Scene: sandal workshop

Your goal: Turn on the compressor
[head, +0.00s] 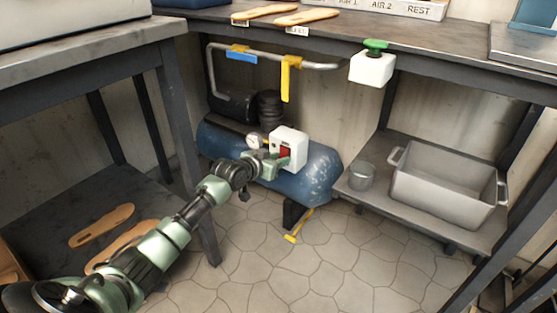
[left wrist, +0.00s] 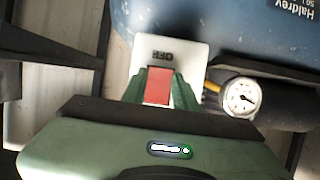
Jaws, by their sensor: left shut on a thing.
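The compressor is a blue tank (head: 313,172) with a black motor, standing on the floor under the bench; the tank also shows in the left wrist view (left wrist: 215,25). A white switch box (head: 290,137) sits on it, and the box's face (left wrist: 185,55) shows the word OFF, upside down in the left wrist view. My left gripper (head: 278,157) is at this box, shut on its red switch (left wrist: 158,86). The red switch also shows in the head view (head: 285,152). A round pressure gauge (left wrist: 241,97) is beside the box. My right gripper is not in view.
Above the tank runs a grey pipe with a blue lever (head: 241,56) and a yellow lever (head: 286,80). A white box with a green knob (head: 375,46) hangs at the bench edge.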

